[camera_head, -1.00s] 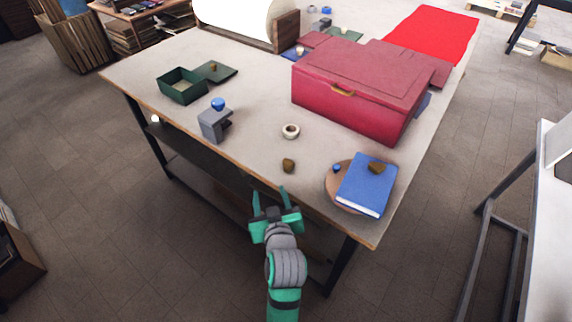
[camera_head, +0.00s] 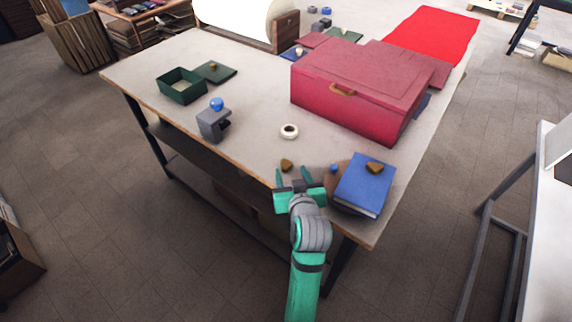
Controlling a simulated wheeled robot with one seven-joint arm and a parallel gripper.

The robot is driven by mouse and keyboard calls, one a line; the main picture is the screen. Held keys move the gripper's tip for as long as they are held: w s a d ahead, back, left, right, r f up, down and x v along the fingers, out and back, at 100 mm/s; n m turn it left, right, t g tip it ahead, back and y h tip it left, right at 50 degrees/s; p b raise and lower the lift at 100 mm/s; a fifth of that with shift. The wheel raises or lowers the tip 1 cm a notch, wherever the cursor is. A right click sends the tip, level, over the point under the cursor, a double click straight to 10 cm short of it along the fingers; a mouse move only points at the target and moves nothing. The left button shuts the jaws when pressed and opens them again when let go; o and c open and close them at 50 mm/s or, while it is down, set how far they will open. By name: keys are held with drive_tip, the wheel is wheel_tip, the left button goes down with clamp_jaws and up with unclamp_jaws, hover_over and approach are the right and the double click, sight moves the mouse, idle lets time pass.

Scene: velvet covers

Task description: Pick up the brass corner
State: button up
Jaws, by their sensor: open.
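Two small brownish-gold pieces look like brass corners. One piece (camera_head: 286,165) lies on the bare tabletop near the front edge. The other piece (camera_head: 375,168) lies on top of a blue book (camera_head: 365,188) at the right front. My gripper (camera_head: 293,174) is open and empty at the table's front edge, its fingers pointing away from me. Its left fingertip shows just below the loose piece, close to it; I cannot tell whether they touch. The piece on the book is to the right of my gripper.
The table (camera_head: 245,140) also holds a white ring-shaped roll (camera_head: 289,131), a grey clamp-like block (camera_head: 213,124) with a blue ball, an open green box (camera_head: 181,86) and a large red box (camera_head: 355,95).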

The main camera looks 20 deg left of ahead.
sight(287, 163)
drive_tip(key=shift+x, duration=3)
drive_tip(key=shift+a, duration=0.1)
drive_tip(key=shift+s, duration=0.1)
drive_tip(key=c, duration=1.1)
